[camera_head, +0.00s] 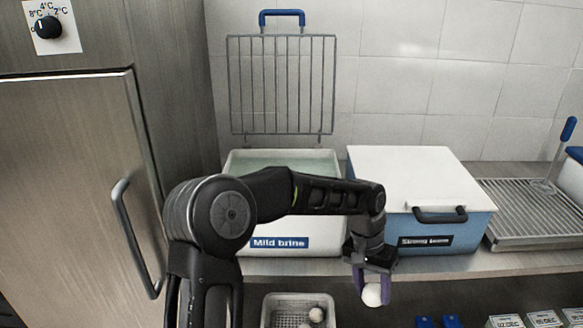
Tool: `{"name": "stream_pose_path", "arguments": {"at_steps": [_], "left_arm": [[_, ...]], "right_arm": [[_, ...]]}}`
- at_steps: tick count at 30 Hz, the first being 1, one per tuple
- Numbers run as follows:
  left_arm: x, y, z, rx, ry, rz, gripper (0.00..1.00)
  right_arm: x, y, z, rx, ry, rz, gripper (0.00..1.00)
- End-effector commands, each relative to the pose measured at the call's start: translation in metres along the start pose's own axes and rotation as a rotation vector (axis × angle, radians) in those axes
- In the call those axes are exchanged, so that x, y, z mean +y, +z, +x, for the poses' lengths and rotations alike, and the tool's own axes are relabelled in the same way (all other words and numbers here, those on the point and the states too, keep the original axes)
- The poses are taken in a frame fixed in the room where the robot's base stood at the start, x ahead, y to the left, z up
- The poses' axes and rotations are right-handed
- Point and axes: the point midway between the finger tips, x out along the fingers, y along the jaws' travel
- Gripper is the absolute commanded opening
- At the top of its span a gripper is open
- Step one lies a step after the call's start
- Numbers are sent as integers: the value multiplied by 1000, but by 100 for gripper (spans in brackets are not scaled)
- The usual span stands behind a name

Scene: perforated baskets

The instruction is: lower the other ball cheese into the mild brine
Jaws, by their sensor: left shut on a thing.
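My left gripper (372,285) is shut on a white ball cheese (372,295), low in front of the counter edge and below the strong brine tub. The mild brine tub (325,240) is white with a blue label and holds pale green liquid (285,159). Its wire grid lid (281,85) with a blue handle stands raised behind it. My left arm crosses in front of the tub and hides part of it. My right gripper is not in view.
The blue strong brine tub (467,232) has a closed white lid (415,174) and stands right of the mild brine. A metal draining rack (530,211) is at the far right. A steel fridge (70,190) fills the left. Date cards (545,318) lie at bottom right.

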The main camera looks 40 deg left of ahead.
Motion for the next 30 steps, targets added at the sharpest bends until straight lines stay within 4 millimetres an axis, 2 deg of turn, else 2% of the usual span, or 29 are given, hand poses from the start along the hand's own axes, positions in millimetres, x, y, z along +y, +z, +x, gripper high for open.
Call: {"name": "stream_pose_path", "arguments": {"at_steps": [1,3,14,19,23,26,30], "left_arm": [[-2,0,7,1,0,0,5],[-2,0,9,1,0,0,5],[-2,0,8,1,0,0,5],[-5,-2,-6,7,-1,-19,5],[-14,-4,-41,22,-5,-75,5],[-27,-5,-80,46,-10,-180,5],[-52,1,-148,106,-24,-453,5]], "right_arm": [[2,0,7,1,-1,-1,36],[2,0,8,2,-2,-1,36],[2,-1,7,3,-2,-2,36],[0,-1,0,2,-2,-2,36],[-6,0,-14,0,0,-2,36],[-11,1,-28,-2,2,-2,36],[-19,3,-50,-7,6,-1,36]]}}
